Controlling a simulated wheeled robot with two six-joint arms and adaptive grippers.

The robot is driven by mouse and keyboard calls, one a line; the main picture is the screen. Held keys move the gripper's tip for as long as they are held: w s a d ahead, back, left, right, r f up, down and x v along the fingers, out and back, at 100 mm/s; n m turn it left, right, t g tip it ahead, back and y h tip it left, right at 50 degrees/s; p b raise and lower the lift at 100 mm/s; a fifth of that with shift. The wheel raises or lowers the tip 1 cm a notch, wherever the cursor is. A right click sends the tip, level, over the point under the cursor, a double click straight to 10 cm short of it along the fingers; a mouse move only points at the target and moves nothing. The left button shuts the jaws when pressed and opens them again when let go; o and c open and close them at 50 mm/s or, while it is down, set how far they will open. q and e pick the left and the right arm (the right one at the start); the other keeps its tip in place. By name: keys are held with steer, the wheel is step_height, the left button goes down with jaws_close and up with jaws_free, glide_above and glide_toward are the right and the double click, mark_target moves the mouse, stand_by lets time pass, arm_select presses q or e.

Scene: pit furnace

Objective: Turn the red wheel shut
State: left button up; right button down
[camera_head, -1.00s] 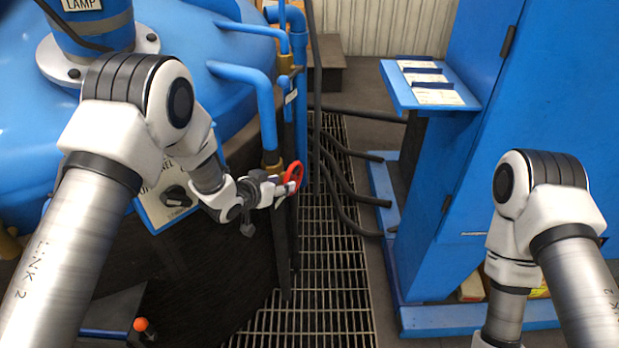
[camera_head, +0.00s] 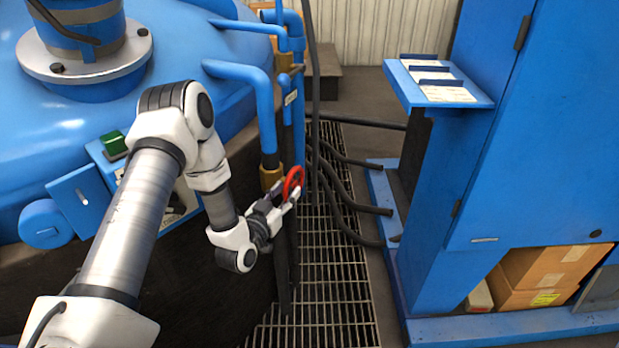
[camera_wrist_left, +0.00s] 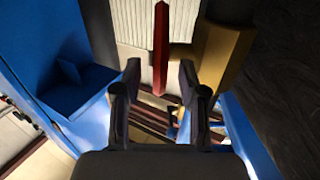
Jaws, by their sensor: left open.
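The red wheel (camera_head: 293,183) sits by a brass valve body (camera_head: 271,177) on the blue pipe, at the middle of the head view. In the left wrist view the wheel (camera_wrist_left: 161,48) shows edge-on as a thin upright red bar, with the brass body (camera_wrist_left: 222,55) to its right. My left gripper (camera_head: 286,197) is at the wheel, and its fingers hide part of the rim. In the wrist view the left gripper's (camera_wrist_left: 160,76) fingers are apart, with the wheel's lower end in line with the gap between them. I cannot tell whether they touch it. My right gripper is out of view.
The blue furnace (camera_head: 180,60) fills the left side, with a control box (camera_head: 80,195). A blue cabinet (camera_head: 530,130) with a shelf (camera_head: 400,85) stands right. Black hoses (camera_head: 345,190) cross the floor grating (camera_head: 325,290). The aisle between is narrow.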

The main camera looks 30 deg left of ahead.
mark_target(296, 178)
arm_select(q)
steer(key=w, duration=0.6)
steer(key=shift+w+a, duration=0.1)
steer(key=shift+a, duration=0.15)
steer(key=shift+r, duration=0.1)
jaws_close()
